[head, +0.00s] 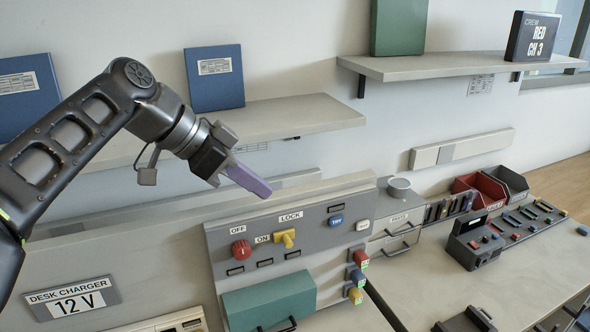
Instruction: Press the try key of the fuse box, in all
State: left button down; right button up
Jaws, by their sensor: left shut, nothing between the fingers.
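The fuse box (225,243) is a grey panel on the sloped front of the desk unit. Its blue try key (336,221) is at the upper right of the panel, labelled TRY. A red knob (241,250) sits at the left and a yellow switch (285,239) under the LOCK label. A small white button (362,225) is right of the try key. My left gripper (262,188) is shut and empty, its purple fingers pointing down right. In the picture it is above and left of the try key, apart from it. My right gripper is not in view.
Red, blue and yellow plugs (359,276) stick out at the panel's right side. A green box (270,300) is below it. Shelves (290,117) hang on the wall behind.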

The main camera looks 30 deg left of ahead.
aim_at(336, 220)
jog(key=k+l, duration=0.35)
jog(key=l, duration=0.25)
jog(key=k+l, duration=0.2)
jog(key=l, duration=0.15)
